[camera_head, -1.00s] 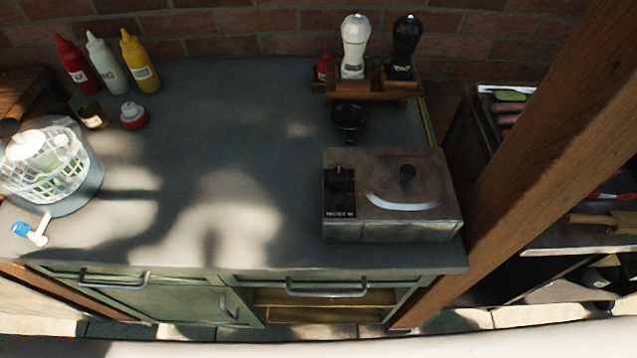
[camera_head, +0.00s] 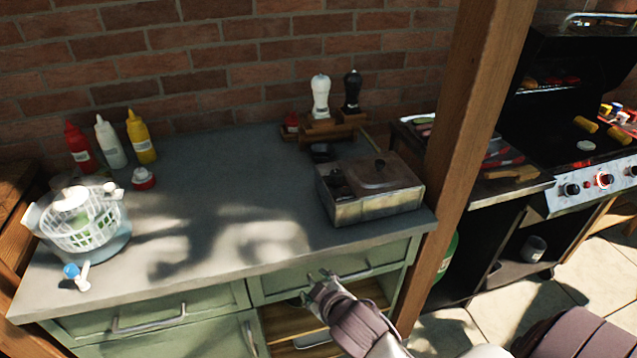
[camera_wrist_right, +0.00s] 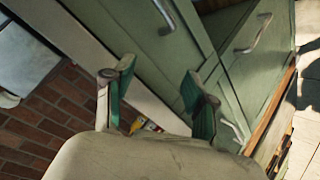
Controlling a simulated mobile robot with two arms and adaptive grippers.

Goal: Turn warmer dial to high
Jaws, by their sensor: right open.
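The warmer (camera_head: 369,188) is a metal box with a brown lid, standing at the right end of the grey counter. Its dark control strip with the dial (camera_head: 337,180) is on the left part of its top; the dial's setting is too small to read. My right gripper (camera_head: 316,282) is open and empty, in front of the counter by the drawer front, below and to the left of the warmer. In the right wrist view its two green-padded fingers (camera_wrist_right: 155,95) are spread apart with nothing between them. My left gripper is not in view.
A wooden post (camera_head: 468,130) rises just right of the warmer. Pepper mills (camera_head: 351,92) stand on a wooden rack (camera_head: 326,130) behind it. Squeeze bottles (camera_head: 104,140) and a salad spinner (camera_head: 84,222) are at the left. The counter's middle (camera_head: 225,200) is clear. A grill (camera_head: 575,110) stands right.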

